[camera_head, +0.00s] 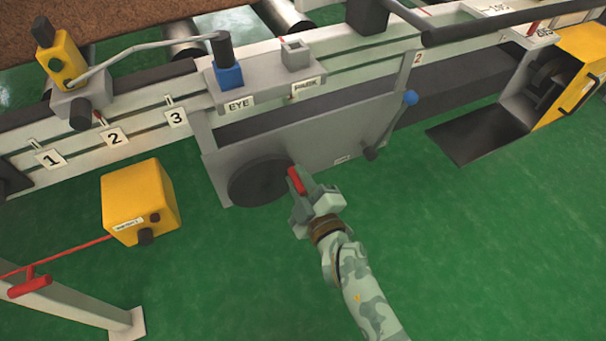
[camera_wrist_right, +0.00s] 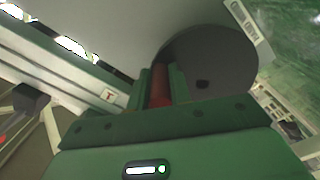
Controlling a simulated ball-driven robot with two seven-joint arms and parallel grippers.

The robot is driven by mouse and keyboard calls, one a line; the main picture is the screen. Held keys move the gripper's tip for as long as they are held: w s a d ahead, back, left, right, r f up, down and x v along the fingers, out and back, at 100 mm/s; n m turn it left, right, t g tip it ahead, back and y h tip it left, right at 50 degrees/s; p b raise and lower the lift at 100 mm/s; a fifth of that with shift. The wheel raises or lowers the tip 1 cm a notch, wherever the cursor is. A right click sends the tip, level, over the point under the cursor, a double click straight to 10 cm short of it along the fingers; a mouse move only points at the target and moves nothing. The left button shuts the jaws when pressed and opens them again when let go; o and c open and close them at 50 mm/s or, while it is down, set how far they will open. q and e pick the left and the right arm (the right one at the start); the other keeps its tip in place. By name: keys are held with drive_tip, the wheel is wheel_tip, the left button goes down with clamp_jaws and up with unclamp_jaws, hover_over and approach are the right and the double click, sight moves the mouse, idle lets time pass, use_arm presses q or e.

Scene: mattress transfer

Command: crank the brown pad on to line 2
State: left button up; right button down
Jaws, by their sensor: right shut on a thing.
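The brown pad (camera_head: 95,18) lies on rollers at the top left of the head view, its near edge behind the rail. The "2" label (camera_head: 114,138) is on the rail front, between the "1" label (camera_head: 51,157) and the "3" label (camera_head: 176,117). The crank is a dark round disc (camera_head: 256,181) on the grey panel; the wrist view also shows the disc (camera_wrist_right: 222,60). My right gripper (camera_head: 297,184) is shut on the red crank handle (camera_wrist_right: 160,88) at the disc's right side. My left gripper is out of view.
A yellow box (camera_head: 140,200) stands left of the crank. A blue-knobbed lever (camera_head: 410,98) is on the panel's right. A sensor with a blue base (camera_head: 228,76) sits above, by the "EYE" label. A yellow machine (camera_head: 575,75) is far right.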

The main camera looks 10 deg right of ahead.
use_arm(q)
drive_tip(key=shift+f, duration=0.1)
use_arm(e)
drive_tip(key=shift+d+f+m, duration=0.15)
drive_tip(key=shift+f+m, duration=0.95)
drive_tip(key=shift+m, duration=0.6)
drive_tip(key=c, duration=1.3)
unclamp_jaws()
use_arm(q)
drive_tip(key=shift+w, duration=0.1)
use_arm(e)
drive_tip(key=shift+s+d+r, duration=0.1)
drive_tip(key=shift+s+d, duration=0.05)
drive_tip(key=shift+s, duration=0.25)
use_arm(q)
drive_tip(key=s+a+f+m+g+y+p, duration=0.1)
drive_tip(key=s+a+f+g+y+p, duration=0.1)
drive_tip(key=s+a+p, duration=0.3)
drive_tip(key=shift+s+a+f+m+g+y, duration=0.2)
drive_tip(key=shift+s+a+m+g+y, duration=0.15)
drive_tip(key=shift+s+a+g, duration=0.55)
use_arm(e)
drive_tip(key=v, duration=1.5)
drive_tip(key=shift+s, duration=0.2)
